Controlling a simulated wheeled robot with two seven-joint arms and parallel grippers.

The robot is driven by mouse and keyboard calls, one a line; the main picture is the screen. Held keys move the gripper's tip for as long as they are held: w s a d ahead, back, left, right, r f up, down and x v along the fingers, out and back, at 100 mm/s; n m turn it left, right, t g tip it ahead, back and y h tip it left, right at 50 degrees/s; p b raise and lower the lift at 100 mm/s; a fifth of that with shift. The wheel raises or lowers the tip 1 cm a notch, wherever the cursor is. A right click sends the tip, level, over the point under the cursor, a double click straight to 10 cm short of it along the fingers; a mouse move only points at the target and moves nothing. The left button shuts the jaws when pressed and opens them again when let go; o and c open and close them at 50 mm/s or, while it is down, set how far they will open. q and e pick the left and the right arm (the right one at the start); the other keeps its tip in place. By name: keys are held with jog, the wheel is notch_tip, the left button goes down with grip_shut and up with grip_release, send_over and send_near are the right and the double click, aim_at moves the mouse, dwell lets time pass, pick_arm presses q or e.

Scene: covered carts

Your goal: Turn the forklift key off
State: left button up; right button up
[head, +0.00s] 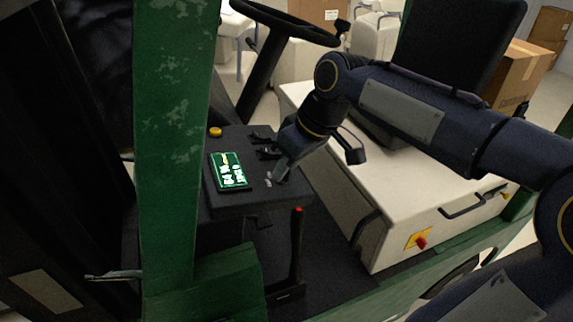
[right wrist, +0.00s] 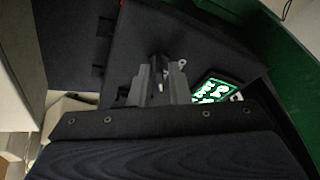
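The forklift's dark console (head: 240,202) has a lit green display (head: 230,171). A small silver key (head: 269,181) shows on the console right of the display, beside my right gripper (head: 277,176). In the right wrist view, the two grey fingers of my right gripper (right wrist: 161,88) stand apart over the console. A small dark part with a silver glint lies in the gap between them. A small silver ring shows by the right finger. The fingers partly hide the key, so its exact angle cannot be told. My left gripper is not in view.
Black levers (head: 263,142) and a yellow button (head: 215,132) sit on the console. A red-tipped lever (head: 296,245) stands below it. A green post (head: 172,120) rises at left. The steering wheel (head: 285,22) is behind; the seat (head: 455,40) stands on a white housing (head: 400,185).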

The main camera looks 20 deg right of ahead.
grip_shut()
jog(key=shift+n, duration=0.4)
jog(key=n+g+y+b, duration=0.1)
jog(key=n, duration=0.3)
jog(key=shift+d+n+b, duration=0.1)
jog(key=shift+n+b, duration=0.2)
jog(key=n+g, duration=0.1)
jog(key=n, duration=0.2)
jog(key=shift+w+n+y+b, duration=0.15)
jog(key=shift+n+y+b, duration=0.15)
jog(key=shift+n+g, duration=0.4)
jog(key=shift+n, duration=1.2)
jog(key=shift+o, duration=1.8)
grip_release()
